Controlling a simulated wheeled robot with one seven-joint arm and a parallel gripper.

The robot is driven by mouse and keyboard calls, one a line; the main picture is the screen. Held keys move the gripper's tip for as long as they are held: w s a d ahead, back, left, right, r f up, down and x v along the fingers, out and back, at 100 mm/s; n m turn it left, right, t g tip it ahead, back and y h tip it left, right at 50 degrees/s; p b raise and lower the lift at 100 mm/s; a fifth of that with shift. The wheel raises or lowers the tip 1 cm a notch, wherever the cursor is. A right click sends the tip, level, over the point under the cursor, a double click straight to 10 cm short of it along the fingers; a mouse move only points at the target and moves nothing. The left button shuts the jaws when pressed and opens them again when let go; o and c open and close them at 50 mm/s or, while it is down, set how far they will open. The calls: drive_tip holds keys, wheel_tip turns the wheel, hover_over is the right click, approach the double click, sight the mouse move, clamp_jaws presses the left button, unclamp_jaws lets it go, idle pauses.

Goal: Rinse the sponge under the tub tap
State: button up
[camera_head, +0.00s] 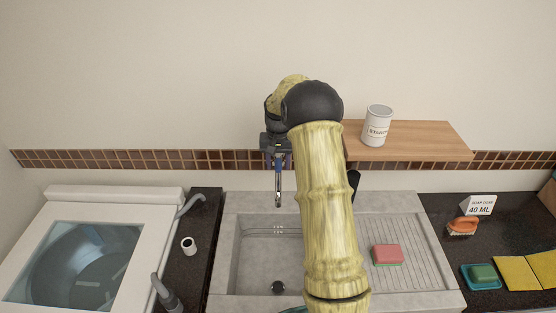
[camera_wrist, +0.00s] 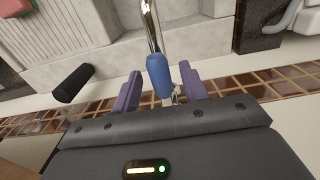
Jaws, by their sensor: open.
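The pink sponge with a green underside (camera_head: 387,254) lies on the ribbed drainboard right of the basin; part of it shows at the upper left corner of the wrist view (camera_wrist: 18,5). The tub tap (camera_head: 278,190) has a chrome spout and a blue sleeve (camera_wrist: 158,75); it hangs over the back of the grey stone tub (camera_head: 232,255). My gripper (camera_head: 277,150) is up at the tap, away from the sponge. In the wrist view its two purple fingers (camera_wrist: 160,80) are apart, one on each side of the blue sleeve. Contact with the sleeve cannot be told.
A wooden shelf (camera_head: 430,143) holds a starch can (camera_head: 377,126). A black cylinder (camera_wrist: 73,83) sticks out behind the tub. A washer (camera_head: 40,245) stands left. On the right counter are a brush (camera_head: 462,227), a green sponge (camera_head: 483,272) and yellow cloths (camera_head: 517,272).

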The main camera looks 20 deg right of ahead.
sight(278, 163)
drive_tip(key=c, duration=0.8)
drive_tip(key=shift+w+r+p, duration=0.1)
drive_tip(key=shift+r+p, duration=0.5)
drive_tip(key=shift+r, duration=0.15)
drive_tip(key=o, duration=0.9)
drive_tip(key=shift+r+p, duration=2.65)
drive_tip(key=shift+r, duration=0.85)
